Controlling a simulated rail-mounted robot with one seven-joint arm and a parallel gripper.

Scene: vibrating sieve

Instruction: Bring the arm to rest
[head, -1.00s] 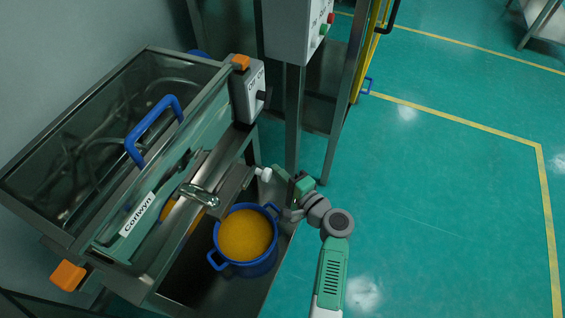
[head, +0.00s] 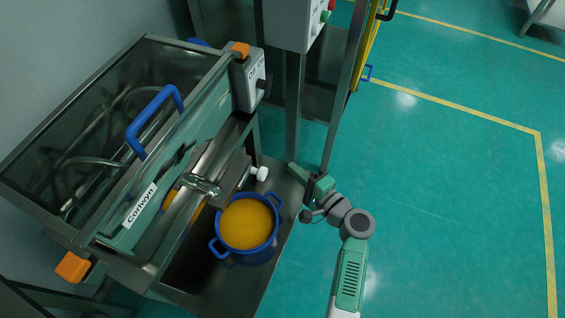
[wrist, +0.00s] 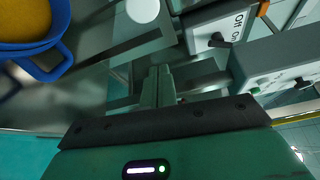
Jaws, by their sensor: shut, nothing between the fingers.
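My gripper (head: 297,172) is at the end of my green and grey arm, to the right of the sieve machine, and holds nothing. In the wrist view its two green fingers (wrist: 158,84) are together and shut. The blue pot (head: 246,252) filled with yellow material stands on the lower metal shelf, left of my gripper and apart from it. The pot also shows in the wrist view (wrist: 52,62) at the upper left.
The sieve machine (head: 140,204) with a blue handle (head: 152,117) stands at left. A white knob (head: 262,173) is near the pot. A grey control box (head: 297,22) on a post stands behind my gripper. The green floor at right is clear.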

